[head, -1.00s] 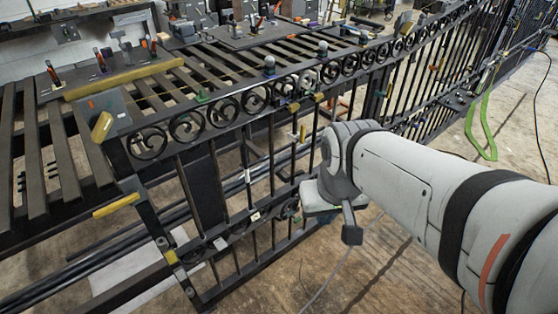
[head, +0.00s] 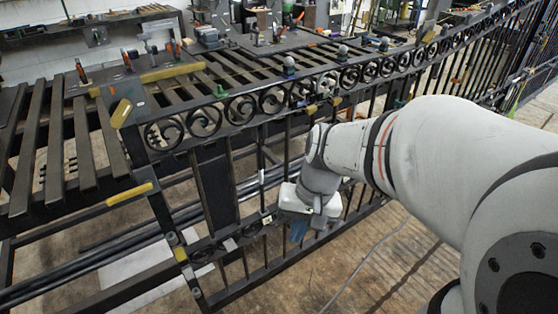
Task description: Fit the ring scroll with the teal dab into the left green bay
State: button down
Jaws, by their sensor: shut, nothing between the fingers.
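The black metal gate (head: 255,185) stands along the bench with a row of ring scrolls (head: 240,108) under its top rail. A few scrolls also show in its lower band (head: 205,250). I cannot make out a teal dab on any scroll. A small green piece (head: 220,91) sits on the top rail, but I cannot tell any green bay or its edges. My gripper (head: 298,232) hangs in front of the gate's lower part, pointing down, shut and empty. My wrist and arm hide the gate bars behind them, and the fingertips are small and partly unclear.
A slatted bench (head: 75,150) with clamps and yellow bars (head: 160,75) lies behind the gate. A yellow-handled piece (head: 130,194) sticks out at the gate's left end. A thin cable (head: 365,262) crosses the floor. The floor in front is otherwise clear.

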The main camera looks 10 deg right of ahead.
jog(key=w+d+f+m+t+y+b, duration=0.25)
jog(key=w+f+m+y+b, duration=0.45)
jog(key=f, duration=0.6)
jog(key=w+d+f+m+t+y+b, duration=0.2)
jog(key=w+d+f+m+y+b, duration=0.2)
jog(key=w+f+m+b, duration=0.75)
jog(key=w+d+f+m+t+h+b, duration=0.1)
jog(key=d+f+m+t+h, duration=0.1)
jog(key=d+f+m+t, duration=0.5)
jog(key=d+f+t+h+b, duration=0.1)
jog(key=d+f+h+b, duration=0.3)
jog(key=f, duration=0.8)
jog(key=w+d+f+m+t+h+p, duration=0.1)
jog(key=d+f+m+t, duration=0.35)
jog(key=d+f, duration=0.35)
jog(key=w+a+n+b, duration=0.1)
jog(key=w+a+b, duration=0.2)
jog(key=w, duration=0.9)
jog(key=shift+w+a+f+b, duration=0.25)
jog(key=shift+a+f+b, duration=0.1)
jog(key=shift+a, duration=0.8)
jog(key=x, duration=0.3)
jog(key=shift+b, duration=0.3)
